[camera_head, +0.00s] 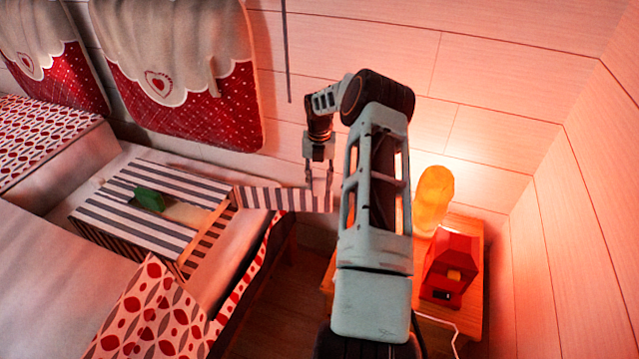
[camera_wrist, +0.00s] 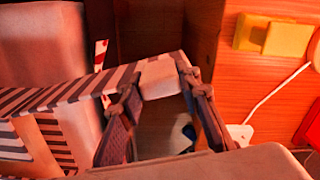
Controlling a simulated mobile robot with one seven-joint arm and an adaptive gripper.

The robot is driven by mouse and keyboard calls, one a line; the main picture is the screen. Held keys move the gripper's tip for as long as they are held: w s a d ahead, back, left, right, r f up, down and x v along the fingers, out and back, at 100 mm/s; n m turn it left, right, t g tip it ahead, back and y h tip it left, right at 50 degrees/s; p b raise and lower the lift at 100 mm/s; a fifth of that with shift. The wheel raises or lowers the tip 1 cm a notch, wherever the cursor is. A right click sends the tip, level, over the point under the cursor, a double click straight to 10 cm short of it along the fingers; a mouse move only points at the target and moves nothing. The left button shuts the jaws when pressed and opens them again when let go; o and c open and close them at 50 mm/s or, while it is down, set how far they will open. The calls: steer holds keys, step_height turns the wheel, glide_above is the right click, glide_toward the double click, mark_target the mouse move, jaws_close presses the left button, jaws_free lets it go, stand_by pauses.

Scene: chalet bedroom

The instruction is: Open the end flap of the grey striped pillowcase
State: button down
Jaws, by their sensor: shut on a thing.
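The grey striped pillowcase (camera_head: 140,233) lies on the bed at the left of the head view, shaped like a box. Its striped end flap (camera_head: 275,198) stretches out to the right from the pillowcase's right end, past the bed's edge. In the wrist view the flap (camera_wrist: 75,92) runs from the left up to the fingers. My gripper (camera_head: 319,188) points down at the flap's outer end and is shut on it. In the wrist view my gripper (camera_wrist: 158,105) has a finger on each side of the flap's pale end. The exact contact is partly hidden.
A green item (camera_head: 149,198) and a cream patch show on the pillowcase's top. A wooden nightstand (camera_head: 468,318) at the right holds a glowing lamp (camera_head: 433,198) and a red box-like object (camera_head: 450,262). Red patterned bedding surrounds the pillowcase; the wall stands behind.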

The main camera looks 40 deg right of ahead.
steer(key=shift+w, duration=0.1)
stand_by(0.3)
steer(key=c, duration=1.4)
jaws_free()
step_height(320, 180, up, 12)
